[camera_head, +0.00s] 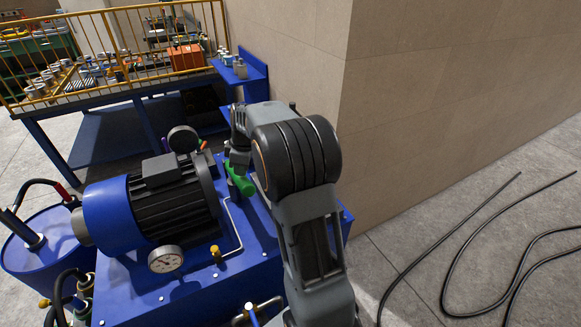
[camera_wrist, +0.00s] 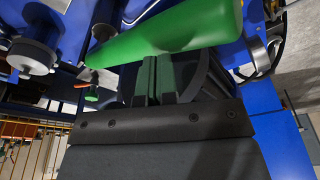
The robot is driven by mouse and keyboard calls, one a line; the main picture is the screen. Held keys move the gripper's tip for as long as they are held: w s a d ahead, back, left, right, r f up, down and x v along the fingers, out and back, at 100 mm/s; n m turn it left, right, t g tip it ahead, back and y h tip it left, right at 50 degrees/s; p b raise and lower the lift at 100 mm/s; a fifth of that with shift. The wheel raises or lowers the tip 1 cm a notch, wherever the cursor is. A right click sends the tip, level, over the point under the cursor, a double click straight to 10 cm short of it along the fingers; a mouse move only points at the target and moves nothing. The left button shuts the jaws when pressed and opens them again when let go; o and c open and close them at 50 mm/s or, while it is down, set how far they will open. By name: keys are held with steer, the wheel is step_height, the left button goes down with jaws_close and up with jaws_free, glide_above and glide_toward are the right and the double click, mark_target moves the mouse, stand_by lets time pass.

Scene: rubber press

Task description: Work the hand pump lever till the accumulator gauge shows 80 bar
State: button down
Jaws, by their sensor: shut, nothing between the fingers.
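A green rounded bar (camera_head: 241,182), which looks like the pump lever's grip, sits on the blue power unit (camera_head: 200,296) beside the motor. In the wrist view the green bar (camera_wrist: 175,35) crosses the top, just beyond my gripper (camera_wrist: 155,78). My gripper's fingers are together and empty. Whether they touch the bar I cannot tell. In the head view my wrist hangs down over the bar, and the fingertips are hard to make out. A white-faced gauge (camera_head: 165,259) is at the unit's front; its reading is too small to tell. Another round gauge (camera_head: 183,139) stands behind the motor, its face unreadable.
A blue and black motor (camera_head: 150,210) stands left of the bar. A blue drum (camera_head: 40,250) with hoses is further left. A tan wall (camera_head: 400,90) rises close on the right. Black cables (camera_head: 440,235) lie on the floor. A yellow-railed workbench (camera_head: 110,60) is behind.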

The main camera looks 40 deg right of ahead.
steer(key=shift+f+b, duration=3.2)
steer(key=shift+f, duration=1.45)
steer(key=shift+r+p, duration=4.75)
steer(key=shift+r, duration=1.75)
steer(key=shift+r, duration=0.1)
step_height(320, 180, up, 6)
steer(key=p, duration=0.4)
